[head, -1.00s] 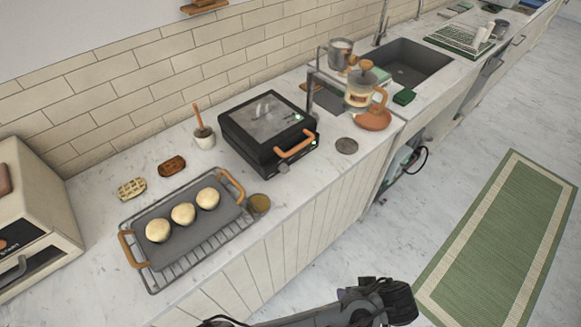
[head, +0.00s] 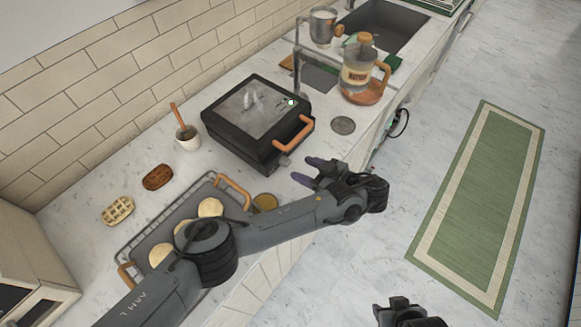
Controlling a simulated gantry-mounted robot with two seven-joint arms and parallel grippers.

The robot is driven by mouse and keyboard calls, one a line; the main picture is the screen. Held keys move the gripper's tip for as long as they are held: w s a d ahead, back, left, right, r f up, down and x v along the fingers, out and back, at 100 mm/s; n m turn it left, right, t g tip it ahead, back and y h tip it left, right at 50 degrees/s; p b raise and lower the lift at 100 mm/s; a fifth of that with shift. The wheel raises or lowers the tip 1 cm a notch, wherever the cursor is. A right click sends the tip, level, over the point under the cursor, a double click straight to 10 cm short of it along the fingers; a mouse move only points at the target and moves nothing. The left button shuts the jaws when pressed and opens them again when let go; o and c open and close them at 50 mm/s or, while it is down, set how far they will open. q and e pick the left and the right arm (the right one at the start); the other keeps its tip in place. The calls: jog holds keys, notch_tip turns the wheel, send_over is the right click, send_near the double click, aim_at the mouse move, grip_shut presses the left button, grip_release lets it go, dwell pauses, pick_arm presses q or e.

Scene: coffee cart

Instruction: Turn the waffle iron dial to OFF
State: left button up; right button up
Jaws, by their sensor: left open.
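The waffle iron (head: 258,122) is a black box with a closed lid, an orange handle (head: 292,134) and a small green light on top. Its dial (head: 284,160) is a small grey knob low on the front face, below the handle; its setting is too small to read. My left gripper (head: 307,171) is open and empty, just in front of the dial and apart from it, with its fingers pointing left toward the counter. My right gripper (head: 405,312) shows only partly at the bottom edge, over the floor; its fingers are not clear.
My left arm passes over a tray (head: 150,240) with buns. A round grey coaster (head: 343,125) and a French press (head: 358,70) stand right of the iron. Two waffles and a utensil pot (head: 188,137) are at left.

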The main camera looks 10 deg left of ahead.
aim_at(288, 163)
pick_arm(q)
jog(key=b+x, duration=0.2)
jog(key=x, duration=0.1)
jog(key=shift+w+a+f, duration=0.15)
jog(key=shift+a+f, duration=0.05)
jog(key=shift+f, duration=0.05)
jog(key=shift+w+a, duration=0.2)
jog(key=shift+a, duration=0.1)
jog(key=shift+x, duration=0.75)
pick_arm(e)
jog(key=shift+s+x, duration=0.2)
jog(key=shift+x, duration=1.15)
jog(key=shift+a, duration=0.2)
pick_arm(q)
grip_shut()
pick_arm(e)
jog(key=shift+d+f, duration=0.1)
